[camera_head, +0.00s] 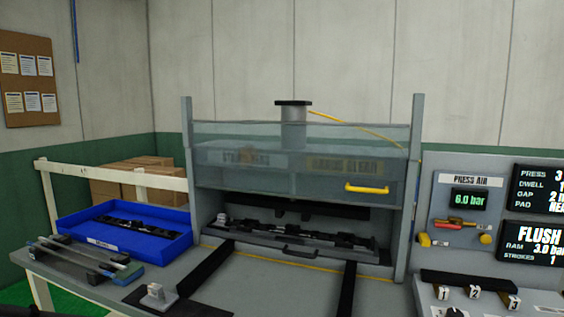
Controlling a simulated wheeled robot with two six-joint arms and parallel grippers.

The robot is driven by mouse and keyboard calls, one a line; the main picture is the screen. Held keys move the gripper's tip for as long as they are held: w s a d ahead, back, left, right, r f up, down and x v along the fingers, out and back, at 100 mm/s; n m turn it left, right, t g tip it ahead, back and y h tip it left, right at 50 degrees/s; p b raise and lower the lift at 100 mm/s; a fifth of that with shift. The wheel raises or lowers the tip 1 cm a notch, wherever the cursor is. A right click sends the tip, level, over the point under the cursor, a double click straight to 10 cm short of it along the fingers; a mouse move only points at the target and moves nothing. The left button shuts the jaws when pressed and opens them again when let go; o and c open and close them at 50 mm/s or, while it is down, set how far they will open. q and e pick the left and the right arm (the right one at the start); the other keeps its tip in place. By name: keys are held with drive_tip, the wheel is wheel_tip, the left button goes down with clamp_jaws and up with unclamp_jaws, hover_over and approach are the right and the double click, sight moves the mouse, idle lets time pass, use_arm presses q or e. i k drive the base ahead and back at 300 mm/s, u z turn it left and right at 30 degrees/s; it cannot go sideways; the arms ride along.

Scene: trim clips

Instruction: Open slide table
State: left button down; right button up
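The slide table (262,245) sits inside the grey press frame, under the raised clear guard. A dark bar handle (300,253) is on its front edge. A long black trim part (310,235) with clips lies along it, and a small light block (222,219) is at its left end. Two black rails (205,267) run forward from the press across the bench, and the stretch between them is bare. Neither of my grippers shows in this view.
The clear guard (260,183) has a yellow handle (367,188). A blue tray (165,235) with a black part stands left. A grey block (154,298) sits on a dark mat at the front. A press air panel (455,260) and numbered holders (476,292) stand right.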

sight(344, 250)
drive_tip(key=z, duration=0.35)
drive_tip(key=i, duration=0.95)
drive_tip(key=u, duration=0.3)
